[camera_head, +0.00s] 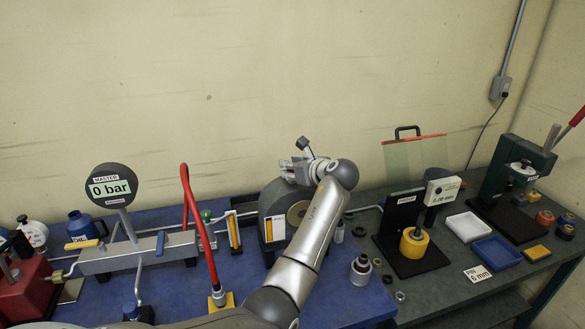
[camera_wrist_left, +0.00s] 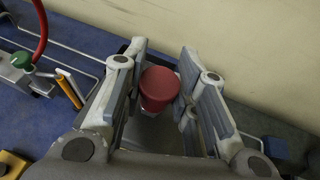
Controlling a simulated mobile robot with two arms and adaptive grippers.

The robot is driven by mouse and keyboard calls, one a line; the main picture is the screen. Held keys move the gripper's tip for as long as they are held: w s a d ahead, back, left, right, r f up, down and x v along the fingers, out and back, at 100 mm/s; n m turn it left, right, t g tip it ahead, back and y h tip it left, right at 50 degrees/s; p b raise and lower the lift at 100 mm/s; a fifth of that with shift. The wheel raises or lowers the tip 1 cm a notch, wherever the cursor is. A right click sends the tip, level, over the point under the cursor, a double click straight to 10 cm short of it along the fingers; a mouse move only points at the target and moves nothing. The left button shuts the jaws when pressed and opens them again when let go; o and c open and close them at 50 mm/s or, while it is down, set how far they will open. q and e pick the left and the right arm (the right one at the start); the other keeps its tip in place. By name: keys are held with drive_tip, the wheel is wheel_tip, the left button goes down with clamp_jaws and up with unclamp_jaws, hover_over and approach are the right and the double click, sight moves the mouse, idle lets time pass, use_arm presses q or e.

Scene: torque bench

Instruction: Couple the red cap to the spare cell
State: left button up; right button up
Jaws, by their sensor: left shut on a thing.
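The red cap (camera_wrist_left: 159,86) shows in the left wrist view as a round red piece between the two fingers of my left gripper (camera_wrist_left: 163,80). My left gripper is shut on it. In the head view my left gripper (camera_head: 303,160) is raised in front of the wall, above the back of the bench, and the cap cannot be made out there. My right gripper is not in view.
A grey rounded housing (camera_head: 272,205) stands behind my arm. At right are a dial stand (camera_head: 437,191), a white tray (camera_head: 468,227), a blue tray (camera_head: 495,252) and a green press (camera_head: 520,160).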

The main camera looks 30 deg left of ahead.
use_arm(q)
drive_tip(key=shift+r, duration=0.1)
drive_tip(key=o, duration=1)
drive_tip(key=shift+o, duration=0.2)
drive_tip(key=v, duration=1.2)
